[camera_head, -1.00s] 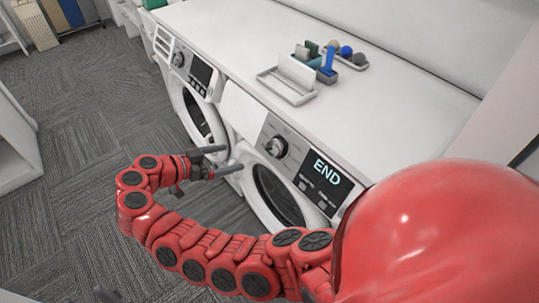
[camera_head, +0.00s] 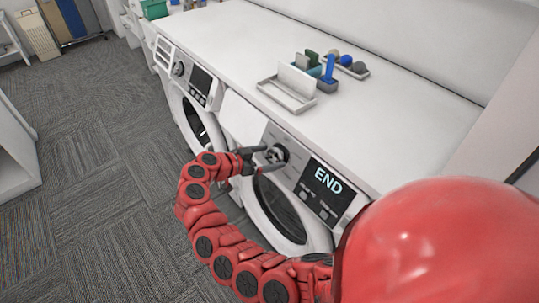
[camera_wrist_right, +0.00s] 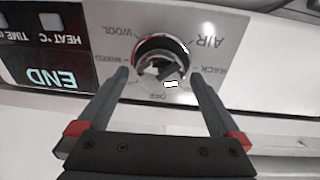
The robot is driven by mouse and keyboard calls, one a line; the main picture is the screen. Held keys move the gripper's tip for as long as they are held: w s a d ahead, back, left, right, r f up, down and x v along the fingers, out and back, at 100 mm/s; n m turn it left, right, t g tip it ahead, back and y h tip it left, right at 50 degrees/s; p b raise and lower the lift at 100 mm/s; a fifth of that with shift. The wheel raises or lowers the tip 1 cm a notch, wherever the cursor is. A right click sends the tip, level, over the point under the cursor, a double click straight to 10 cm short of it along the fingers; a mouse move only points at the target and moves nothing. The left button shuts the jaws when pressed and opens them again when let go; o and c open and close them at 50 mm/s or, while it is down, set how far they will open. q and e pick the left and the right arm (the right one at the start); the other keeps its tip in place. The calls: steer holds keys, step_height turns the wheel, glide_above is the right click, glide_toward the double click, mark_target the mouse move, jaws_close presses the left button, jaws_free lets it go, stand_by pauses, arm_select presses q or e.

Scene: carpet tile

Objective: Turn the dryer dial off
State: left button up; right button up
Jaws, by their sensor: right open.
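The dryer (camera_head: 283,212) is the nearer white front-loading machine, with a dark round door and a display (camera_head: 322,186) reading END. Its dial (camera_head: 276,154) is a round silver knob left of the display. In the right wrist view the dial (camera_wrist_right: 163,62) shows upside-down labels around it: WOOL, AIR, MIXED, RACK, OFF. Its white marker lies near the OFF label. My right gripper (camera_head: 262,159) is open in front of the dial. In the wrist view its fingertips (camera_wrist_right: 158,76) are on either side of the dial's lower part. Whether they touch it is unclear. My left gripper is out of view.
A second white machine (camera_head: 191,95) stands to the left. The white counter (camera_head: 240,45) above holds a white rack (camera_head: 287,98), a blue-handled brush (camera_head: 329,68) and a tray with balls (camera_head: 346,62). The grey carpet (camera_head: 90,150) at left is clear.

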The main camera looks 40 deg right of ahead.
steer(key=shift+d, duration=0.25)
steer(key=shift+f, duration=0.1)
steer(key=c, duration=1.3)
steer(key=shift+o, duration=0.2)
